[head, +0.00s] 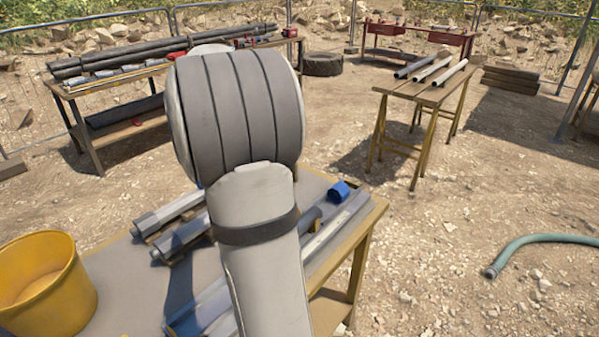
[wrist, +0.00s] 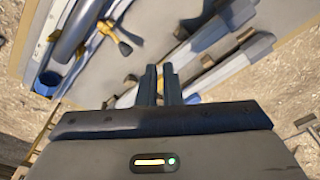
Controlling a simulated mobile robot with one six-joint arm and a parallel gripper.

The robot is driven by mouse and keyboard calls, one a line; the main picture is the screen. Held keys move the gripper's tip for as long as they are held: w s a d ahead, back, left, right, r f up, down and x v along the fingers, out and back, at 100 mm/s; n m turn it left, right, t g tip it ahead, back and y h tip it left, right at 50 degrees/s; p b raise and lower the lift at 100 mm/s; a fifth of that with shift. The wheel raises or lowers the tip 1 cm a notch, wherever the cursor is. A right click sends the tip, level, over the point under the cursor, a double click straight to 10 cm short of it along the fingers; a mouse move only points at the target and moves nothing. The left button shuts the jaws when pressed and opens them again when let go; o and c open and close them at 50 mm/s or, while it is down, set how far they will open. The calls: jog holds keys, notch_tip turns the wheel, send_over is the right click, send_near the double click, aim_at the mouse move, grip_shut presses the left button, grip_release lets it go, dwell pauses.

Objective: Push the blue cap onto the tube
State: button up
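The blue cap (head: 339,191) is at the far right end of the near workbench, by the end of a dark grey tube (head: 309,217). In the wrist view the cap (wrist: 46,83) is at the left, just beyond the end of the tube (wrist: 75,31). I cannot tell whether they touch. My arm hides much of the tube in the head view. My gripper (wrist: 161,84) points down over the bench, to the right of the cap in the wrist view.
A long tray (head: 341,226) lies beside the tube. A yellow-handled clamp (wrist: 115,37) stands next to the tube. Grey fittings (head: 168,214) lie on the bench's left side. A yellow bucket (head: 40,285) is at the near left. Open ground lies to the right.

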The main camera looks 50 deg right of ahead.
jog(key=d, duration=0.3)
jog(key=w+d+m, duration=0.1)
jog(key=d, duration=0.2)
jog(key=d+m, duration=0.1)
jog(key=d, duration=0.2)
jog(key=shift+w+f+p, duration=0.2)
jog(key=shift+f+p, duration=0.15)
jog(key=shift+f, duration=0.05)
grip_shut()
jog(key=m+g+p, duration=0.1)
jog(key=m+p, duration=0.2)
jog(key=m, duration=0.5)
send_near(345, 187)
jog(key=w+d+f, duration=0.2)
jog(key=d+f, duration=0.1)
jog(key=d, duration=0.1)
jog(key=shift+y, duration=0.3)
jog(key=f, duration=0.3)
jog(key=f+p, duration=0.1)
jog(key=f, duration=0.5)
jog(key=shift+s+a+p, duration=0.15)
jog(key=shift+a+p, duration=0.15)
jog(key=shift+p, duration=0.05)
jog(key=shift+a, duration=0.1)
jog(key=a+b, duration=0.5)
jog(key=a, duration=0.7)
jog(key=shift+a, duration=0.25)
